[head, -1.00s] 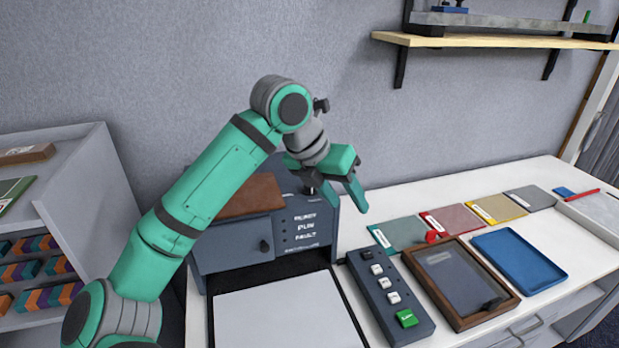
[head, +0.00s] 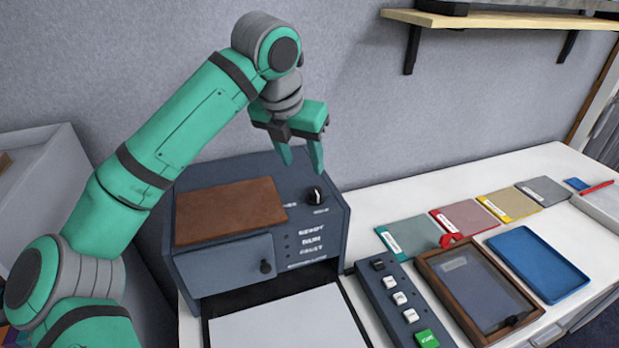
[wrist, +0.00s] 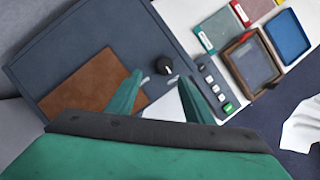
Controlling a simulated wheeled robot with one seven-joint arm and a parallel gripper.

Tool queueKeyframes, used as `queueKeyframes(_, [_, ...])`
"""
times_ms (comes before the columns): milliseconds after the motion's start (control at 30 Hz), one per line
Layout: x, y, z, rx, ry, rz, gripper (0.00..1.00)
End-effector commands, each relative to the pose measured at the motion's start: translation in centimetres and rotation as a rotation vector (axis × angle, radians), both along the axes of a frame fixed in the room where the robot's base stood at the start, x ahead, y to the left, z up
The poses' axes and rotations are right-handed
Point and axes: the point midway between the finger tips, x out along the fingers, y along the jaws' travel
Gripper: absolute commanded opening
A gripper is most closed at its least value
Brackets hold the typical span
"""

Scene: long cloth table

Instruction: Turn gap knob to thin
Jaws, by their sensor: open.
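The gap knob (head: 314,194) is a small black knob with a light mark, on the top right of the dark blue-grey machine (head: 193,270). In the wrist view the knob (wrist: 165,65) shows just beyond my fingertips. My gripper (head: 302,170) is open and empty, pointing down above the machine top, slightly left of and above the knob. In the wrist view my gripper (wrist: 160,80) has its two green fingers spread, with the knob near the gap between their tips. The small lettering by the knob is too small to read.
A brown pad (head: 228,210) lies on the machine top, left of the knob. A second black knob (head: 266,266) is on the front. A button box (head: 397,297), a wood-framed tray (head: 480,285) and a blue tray (head: 538,262) stand to the right. Space above the machine is clear.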

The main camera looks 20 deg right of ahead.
Motion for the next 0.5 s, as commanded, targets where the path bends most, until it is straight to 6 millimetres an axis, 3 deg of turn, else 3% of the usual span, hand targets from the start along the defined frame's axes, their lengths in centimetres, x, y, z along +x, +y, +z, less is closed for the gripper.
queueKeyframes(300, [1.0,-2.6,-4.6,-0.001,0.002,-0.020,0.47])
queueKeyframes(500, [2.0,-3.0,-7.6,-0.001,0.002,-0.014,0.47])
